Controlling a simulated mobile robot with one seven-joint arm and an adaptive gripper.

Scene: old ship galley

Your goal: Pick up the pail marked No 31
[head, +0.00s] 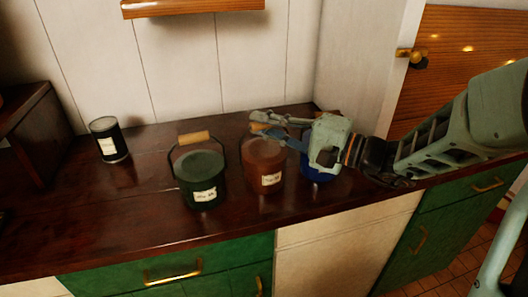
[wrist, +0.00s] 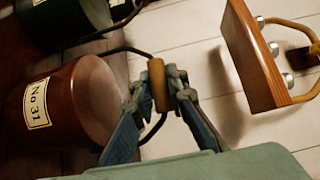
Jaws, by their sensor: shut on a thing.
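The pail marked No 31 (wrist: 75,100) is red-brown with a cream label that reads clearly in the wrist view. In the head view the red-brown pail (head: 263,163) stands between a green pail and a blue one, upright and seemingly on the counter. My gripper (wrist: 158,85) is shut on the wooden grip of its wire handle, with one finger on each side. In the head view my gripper (head: 262,121) reaches in from the right above the pail. The pail's label (head: 271,179) is too small to read there.
A green pail (head: 202,177) with a raised handle stands close on the left. A blue pail (head: 320,170) is mostly hidden behind my gripper on the right. A dark can (head: 108,140) stands farther left on the counter (head: 140,205). A wooden shelf (head: 190,6) hangs on the wall.

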